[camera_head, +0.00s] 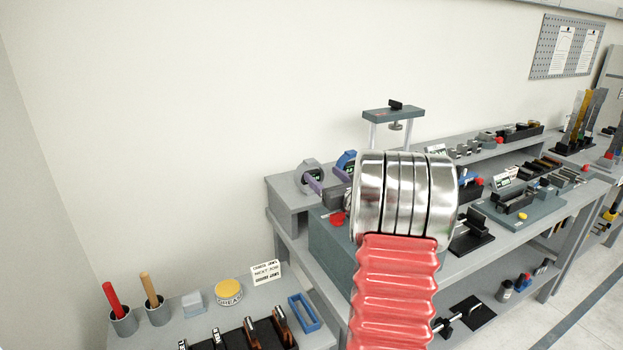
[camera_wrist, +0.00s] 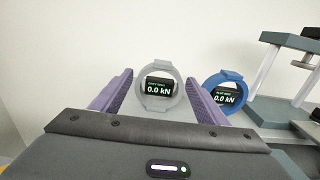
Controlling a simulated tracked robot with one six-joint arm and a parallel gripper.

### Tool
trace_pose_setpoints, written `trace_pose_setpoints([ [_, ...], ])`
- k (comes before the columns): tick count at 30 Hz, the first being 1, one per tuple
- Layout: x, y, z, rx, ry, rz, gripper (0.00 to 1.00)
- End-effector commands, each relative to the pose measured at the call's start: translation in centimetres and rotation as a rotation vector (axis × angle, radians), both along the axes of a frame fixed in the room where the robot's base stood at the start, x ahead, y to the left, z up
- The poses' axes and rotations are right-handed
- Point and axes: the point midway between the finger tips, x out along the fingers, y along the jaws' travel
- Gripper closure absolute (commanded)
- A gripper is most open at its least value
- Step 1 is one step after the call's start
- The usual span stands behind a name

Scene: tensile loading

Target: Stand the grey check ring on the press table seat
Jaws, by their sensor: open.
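The grey check ring (camera_wrist: 158,68) stands upright between the fingers of my gripper (camera_wrist: 158,95) in the wrist view, with a gap on each side. Its display reads 0.0 kN. In the head view the grey check ring (camera_head: 311,175) stands on the left end of the bench shelf, with a purple finger of mine beside it. My gripper is open and empty. The press (camera_head: 393,113) stands to the right, with its crosshead on two light posts. Its table (camera_wrist: 275,112) shows in part in the wrist view. The seat is hidden behind my arm in the head view.
A blue ring (camera_wrist: 226,92) with its own 0.0 kN display stands close to the right of my right finger. My arm covers much of the bench in the head view. A yellow grease tin (camera_head: 228,289) and tools stand on the low table at front left.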

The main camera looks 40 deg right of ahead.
Motion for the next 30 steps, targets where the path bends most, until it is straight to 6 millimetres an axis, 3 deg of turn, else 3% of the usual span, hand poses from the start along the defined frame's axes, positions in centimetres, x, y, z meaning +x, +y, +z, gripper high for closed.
trace_pose_setpoints([
  [9, 4.4, -1.4, 0.0, -0.001, 0.000, 0.000, 0.32],
  [24, 5.3, -1.7, 0.0, 0.000, -0.001, -0.001, 0.32],
  [30, 6.9, -2.4, 0.0, 0.001, 0.000, 0.000, 0.32],
])
